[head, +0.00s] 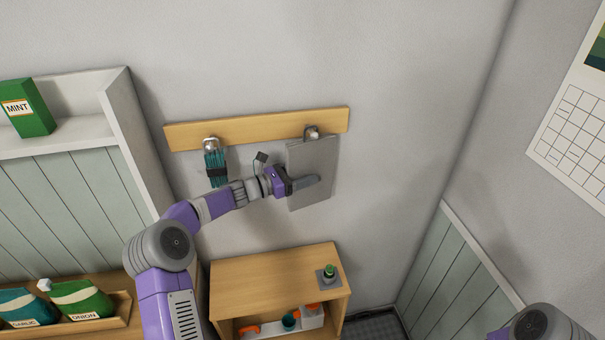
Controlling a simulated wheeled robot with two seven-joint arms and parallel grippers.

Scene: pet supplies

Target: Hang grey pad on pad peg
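The grey pad (319,156) is a thin flat sheet, slightly tilted, against the wall below the wooden rail. Its top edge meets the metal pad peg (311,132) at the rail's right end. I cannot tell whether the pad hangs on the peg. My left gripper (306,183) reaches in from the left at the pad's left edge. One finger lies across the pad's front face; the other is hidden behind it, and the gripper looks shut on the pad. My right gripper is out of view; only part of my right arm shows at the bottom right.
The wooden rail (255,129) has a left peg (210,144) holding a teal strapped bundle (216,167). Below stands a wooden cabinet (255,281) with a small green-capped bottle (329,271) on top. Shelves with a green box (27,108) and bags (82,300) are at left.

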